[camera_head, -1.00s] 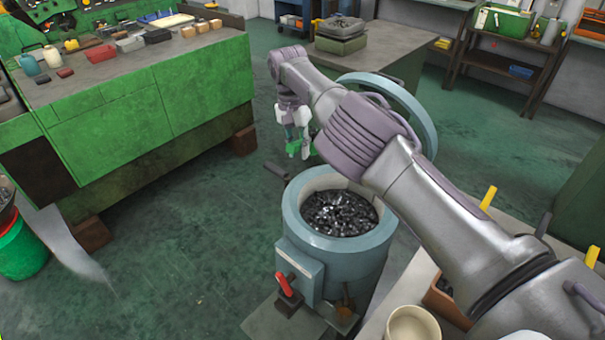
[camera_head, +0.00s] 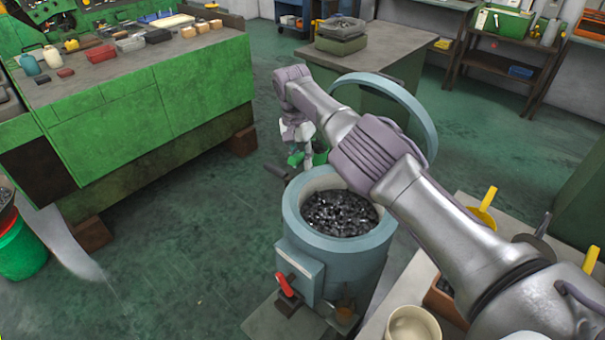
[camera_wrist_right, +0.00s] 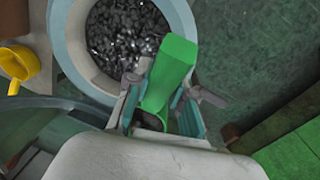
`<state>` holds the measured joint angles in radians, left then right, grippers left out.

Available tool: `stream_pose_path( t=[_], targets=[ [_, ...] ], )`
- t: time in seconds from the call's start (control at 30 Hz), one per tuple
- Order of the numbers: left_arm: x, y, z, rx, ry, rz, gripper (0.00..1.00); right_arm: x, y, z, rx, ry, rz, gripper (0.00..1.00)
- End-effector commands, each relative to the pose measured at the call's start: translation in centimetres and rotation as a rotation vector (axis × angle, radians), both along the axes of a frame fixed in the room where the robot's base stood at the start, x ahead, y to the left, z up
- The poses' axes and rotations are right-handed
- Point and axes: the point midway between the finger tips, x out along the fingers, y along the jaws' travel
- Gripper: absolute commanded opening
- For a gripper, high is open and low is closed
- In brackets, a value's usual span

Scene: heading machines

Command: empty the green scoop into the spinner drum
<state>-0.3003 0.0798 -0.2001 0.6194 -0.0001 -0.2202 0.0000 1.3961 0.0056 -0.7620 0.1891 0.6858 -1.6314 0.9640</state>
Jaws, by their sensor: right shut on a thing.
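The blue-grey spinner drum (camera_head: 293,216) stands open in the middle of the head view, with dark metal pieces (camera_head: 339,212) inside. Its round lid ring (camera_head: 428,128) is raised behind it. My right gripper (camera_head: 306,152) is just beyond the drum's far rim and is shut on the green scoop (camera_head: 319,158). In the right wrist view the scoop (camera_wrist_right: 171,68) sticks out from between the fingers (camera_wrist_right: 160,108), beside and partly over the drum rim (camera_wrist_right: 183,15). Some dark material shows at the scoop's near end. My left gripper is not in view.
A green workbench (camera_head: 150,110) with small containers stands at the left. A red-handled lever (camera_head: 287,285) is on the drum's front. At the lower right a table holds a cream cup (camera_head: 413,325) and a yellow scoop (camera_head: 484,210). The floor left of the drum is clear.

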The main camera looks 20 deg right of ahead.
Motion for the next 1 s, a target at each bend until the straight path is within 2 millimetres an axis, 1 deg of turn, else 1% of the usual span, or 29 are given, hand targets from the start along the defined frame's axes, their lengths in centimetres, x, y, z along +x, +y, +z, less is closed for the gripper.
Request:
stream_pose_path(
  t=[0.23, 0.6, 1.0],
  targets=[
    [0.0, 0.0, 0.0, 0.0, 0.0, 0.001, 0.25, -0.3, -0.2, -0.6, -0.004, -0.003, -0.01, 0.0],
    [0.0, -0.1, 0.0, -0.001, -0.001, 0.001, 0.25, 0.0, 0.1, -1.1, 0.001, -0.007, -0.025, 0.0],
    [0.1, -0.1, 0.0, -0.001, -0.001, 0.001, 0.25, -0.2, 0.0, -2.3, -0.002, -0.012, -0.036, 0.0]
  ],
)
